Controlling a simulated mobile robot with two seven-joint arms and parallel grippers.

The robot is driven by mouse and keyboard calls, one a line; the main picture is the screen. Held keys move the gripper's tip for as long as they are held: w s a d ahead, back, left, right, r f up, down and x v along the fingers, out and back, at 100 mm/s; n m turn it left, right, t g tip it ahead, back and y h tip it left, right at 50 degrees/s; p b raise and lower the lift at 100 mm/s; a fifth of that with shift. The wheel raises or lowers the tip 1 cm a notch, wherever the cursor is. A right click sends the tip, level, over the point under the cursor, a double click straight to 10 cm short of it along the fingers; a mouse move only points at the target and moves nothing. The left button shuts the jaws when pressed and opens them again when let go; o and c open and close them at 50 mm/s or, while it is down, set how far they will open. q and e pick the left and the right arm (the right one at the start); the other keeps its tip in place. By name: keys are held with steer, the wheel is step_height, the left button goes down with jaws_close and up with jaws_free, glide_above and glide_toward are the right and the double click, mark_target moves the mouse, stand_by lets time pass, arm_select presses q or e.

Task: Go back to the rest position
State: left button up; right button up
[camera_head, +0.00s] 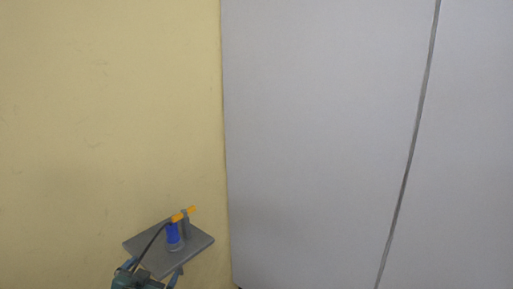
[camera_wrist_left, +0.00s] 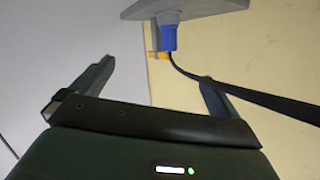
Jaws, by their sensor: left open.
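My left gripper (camera_head: 151,269) is at the bottom left of the head view, partly cut off by the lower edge. In the left wrist view its two fingers (camera_wrist_left: 157,72) stand wide apart with nothing between them. Beyond the fingertips is a grey plate (camera_head: 200,241) bearing a blue connector (camera_head: 173,234) with orange parts (camera_head: 182,215) at its end. The blue connector (camera_wrist_left: 167,33) also shows at the top of the left wrist view, apart from the fingers. My right gripper is in neither view.
A black cable (camera_wrist_left: 245,93) runs from the blue connector past the right finger in the left wrist view. A yellow wall (camera_head: 100,110) is on the left and large pale grey panels (camera_head: 320,130) are on the right, with a dark seam between them.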

arm_select(q)
steer(key=s+d+f+g+h, duration=0.1)
steer(key=s+d+f, duration=0.2)
steer(key=s, duration=0.6)
steer(key=s+d+f+g+h, duration=0.1)
steer(key=s+d+f, duration=0.3)
steer(key=s, duration=0.6)
steer(key=s+d+f+g, duration=0.2)
steer(key=s+d+f, duration=0.2)
steer(key=s, duration=0.6)
steer(key=shift+d+f+n+h, duration=0.15)
steer(key=shift+d+n+h, duration=0.25)
steer(key=shift+d, duration=0.5)
steer(key=shift+c, duration=0.6)
